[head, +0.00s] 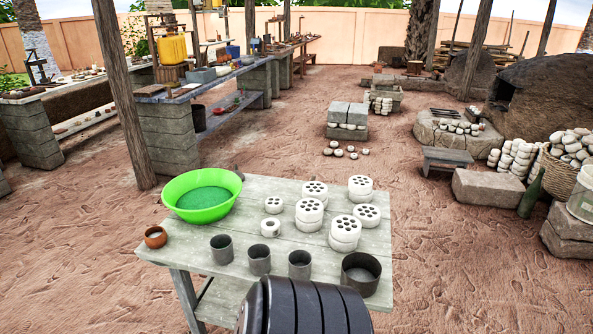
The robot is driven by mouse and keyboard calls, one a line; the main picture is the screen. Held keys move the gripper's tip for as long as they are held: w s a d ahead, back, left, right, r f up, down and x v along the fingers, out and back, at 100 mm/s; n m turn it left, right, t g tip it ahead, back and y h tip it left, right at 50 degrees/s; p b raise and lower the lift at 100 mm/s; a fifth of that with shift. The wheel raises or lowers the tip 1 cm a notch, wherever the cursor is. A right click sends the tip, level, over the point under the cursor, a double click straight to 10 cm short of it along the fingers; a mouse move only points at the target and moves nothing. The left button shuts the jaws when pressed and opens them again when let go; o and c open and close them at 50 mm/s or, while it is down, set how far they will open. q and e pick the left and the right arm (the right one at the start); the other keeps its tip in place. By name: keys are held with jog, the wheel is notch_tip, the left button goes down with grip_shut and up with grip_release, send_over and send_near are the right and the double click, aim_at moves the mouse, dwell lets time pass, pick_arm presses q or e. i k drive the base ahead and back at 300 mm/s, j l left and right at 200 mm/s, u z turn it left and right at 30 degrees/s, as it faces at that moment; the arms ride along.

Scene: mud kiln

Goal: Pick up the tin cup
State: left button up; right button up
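Three small grey metal cups stand upright in a row near the front edge of the weathered wooden table (170,254): a left cup (221,250), a middle cup (259,261) and a right cup (299,265). A wider dark metal pot (361,275) stands to their right at the table's front corner. I cannot tell which of these is the tin cup. Neither of my grippers shows in the head view. A black ribbed form at the bottom hides part of the table's front edge.
A green basin (203,210) and a small clay bowl (155,237) are at the table's left. White perforated discs (344,232), some stacked, and small pale rings (270,227) stand behind the cups. Bare ground (480,285) lies right of the table.

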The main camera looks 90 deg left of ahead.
aim_at(221, 245)
jog(key=u, duration=2.3)
